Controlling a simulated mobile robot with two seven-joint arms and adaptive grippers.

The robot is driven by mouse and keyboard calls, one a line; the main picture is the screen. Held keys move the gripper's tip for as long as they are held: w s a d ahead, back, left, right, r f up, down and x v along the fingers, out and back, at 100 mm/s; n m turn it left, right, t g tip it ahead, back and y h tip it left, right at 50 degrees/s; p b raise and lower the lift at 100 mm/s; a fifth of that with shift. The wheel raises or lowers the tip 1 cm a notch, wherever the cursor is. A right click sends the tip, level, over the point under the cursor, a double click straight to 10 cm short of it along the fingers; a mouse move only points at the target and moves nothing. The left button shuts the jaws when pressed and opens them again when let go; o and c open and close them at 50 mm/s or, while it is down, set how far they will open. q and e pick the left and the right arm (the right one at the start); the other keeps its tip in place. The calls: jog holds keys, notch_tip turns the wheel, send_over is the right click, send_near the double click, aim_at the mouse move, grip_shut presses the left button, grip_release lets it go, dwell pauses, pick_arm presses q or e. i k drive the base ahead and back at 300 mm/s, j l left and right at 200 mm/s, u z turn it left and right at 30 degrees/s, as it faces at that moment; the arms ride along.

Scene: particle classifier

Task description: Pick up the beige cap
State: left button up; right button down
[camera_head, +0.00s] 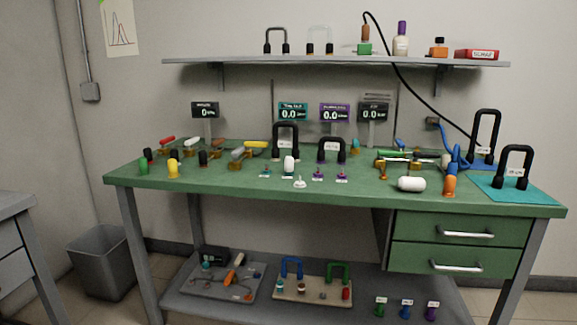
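I cannot tell for sure which thing is the beige cap. A small pale, beige-looking piece (446,160) is at the right of the green workbench (350,196), partly hidden by a blue tool. A larger off-white cylinder (412,184) lies on its side near the front edge, left of an orange-and-blue tool (450,184). A small white upright piece (289,163) and a low white piece (300,183) stand near the bench's middle. Neither of my grippers is in view.
Black handled weights (285,140) and small displays (293,112) stand behind. Colored cylinders (172,169) are at the left. A shelf (330,62) hangs above; drawers (460,232) are below right. A teal mat (478,187) holds another handled weight. The front strip at the left-middle is clear.

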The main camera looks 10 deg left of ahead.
aim_at(445, 159)
jog(key=i+l+z, duration=0.1)
jog(key=l, duration=0.3)
jog(key=i+l+z, duration=0.1)
jog(key=l, duration=0.25)
jog(key=i+l, duration=0.15)
jog(key=l, duration=0.2)
jog(key=i+l+z, duration=0.15)
jog(key=l, duration=0.25)
